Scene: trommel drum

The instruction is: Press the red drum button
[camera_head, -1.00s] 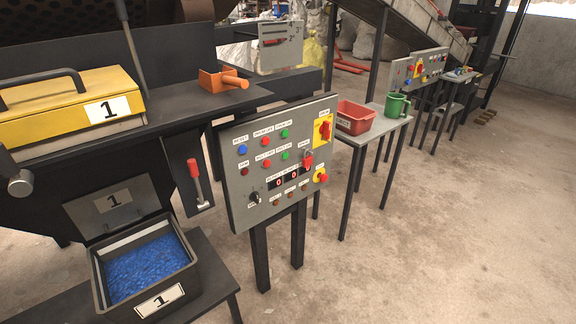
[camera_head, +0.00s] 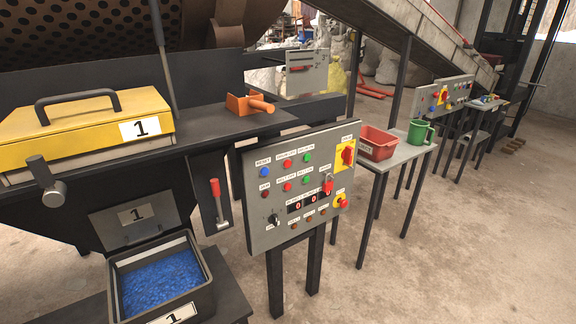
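A grey control panel (camera_head: 255,222) stands on dark posts near the middle of the head view. Its upper row has a blue button (camera_head: 265,172), a red button (camera_head: 287,163) and a green button (camera_head: 307,158). The row below has a dark red light or button (camera_head: 265,195), another red button (camera_head: 287,187) and another green button (camera_head: 308,180). Small labels sit above them; the wording is too small to read with certainty. Neither of my grippers is in view, and nothing covers the buttons.
A red-handled lever (camera_head: 217,200) is left of the panel. A yellow lidded box (camera_head: 60,145) and an orange scoop (camera_head: 250,105) sit above. A bin of blue pieces (camera_head: 205,293) is lower left. A side table (camera_head: 408,158) holds a red tray and green mug.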

